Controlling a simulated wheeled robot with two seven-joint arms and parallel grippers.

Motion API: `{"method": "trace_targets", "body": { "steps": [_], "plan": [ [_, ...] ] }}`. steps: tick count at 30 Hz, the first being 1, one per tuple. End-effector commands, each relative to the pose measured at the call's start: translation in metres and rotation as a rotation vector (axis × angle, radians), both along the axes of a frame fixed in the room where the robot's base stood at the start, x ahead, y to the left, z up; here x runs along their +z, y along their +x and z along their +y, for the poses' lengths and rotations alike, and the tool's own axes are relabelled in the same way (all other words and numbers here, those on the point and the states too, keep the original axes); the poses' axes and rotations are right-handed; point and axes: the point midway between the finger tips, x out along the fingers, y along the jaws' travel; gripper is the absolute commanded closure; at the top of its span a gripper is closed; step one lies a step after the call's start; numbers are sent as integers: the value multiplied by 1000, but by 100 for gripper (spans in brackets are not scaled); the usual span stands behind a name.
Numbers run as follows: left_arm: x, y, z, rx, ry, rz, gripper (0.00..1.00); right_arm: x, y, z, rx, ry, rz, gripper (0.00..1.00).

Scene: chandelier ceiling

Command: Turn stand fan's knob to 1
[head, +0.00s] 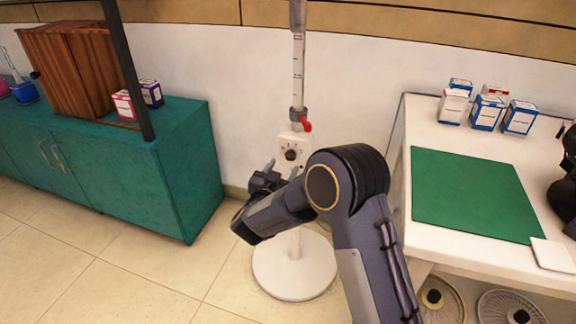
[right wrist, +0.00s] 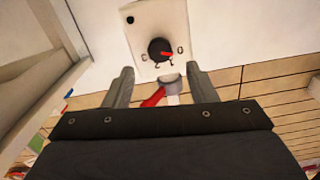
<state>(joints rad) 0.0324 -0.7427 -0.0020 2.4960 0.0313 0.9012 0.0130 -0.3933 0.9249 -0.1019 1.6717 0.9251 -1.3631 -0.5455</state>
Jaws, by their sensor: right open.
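The stand fan's white pole (head: 298,70) rises from a round white base (head: 294,268) against the wall. Its white control panel (head: 302,146) carries a dark round knob (head: 291,155). My right gripper (head: 283,168) is open and empty, just in front of the panel. In its wrist view the two fingers (right wrist: 158,82) are spread apart, with the knob beyond their tips and apart from them. My left gripper is not in view.
A teal cabinet (head: 180,170) with a wooden box (head: 70,70) stands to the left. A white table (head: 400,190) with a green mat (head: 470,192) and several small boxes (head: 487,112) stands to the right. A red-handled clamp (head: 304,124) sits on the pole above the panel.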

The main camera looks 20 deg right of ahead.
Motion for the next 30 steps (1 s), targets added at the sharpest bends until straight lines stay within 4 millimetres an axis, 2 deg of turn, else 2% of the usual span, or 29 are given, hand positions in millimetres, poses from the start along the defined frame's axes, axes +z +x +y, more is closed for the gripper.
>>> {"method": "trace_targets", "body": {
  "steps": [3, 9, 20, 30],
  "plan": [
    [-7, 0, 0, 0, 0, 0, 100, -2, 17, -13, -2, 2, -3, 48],
    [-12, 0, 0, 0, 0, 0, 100, -1, 37, -26, 0, 1, -1, 48],
    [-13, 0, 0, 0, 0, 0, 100, 0, 43, -29, 3, 0, 1, 48],
    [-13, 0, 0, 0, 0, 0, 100, 0, 43, -29, 3, 1, 0, 92]
  ]
}}
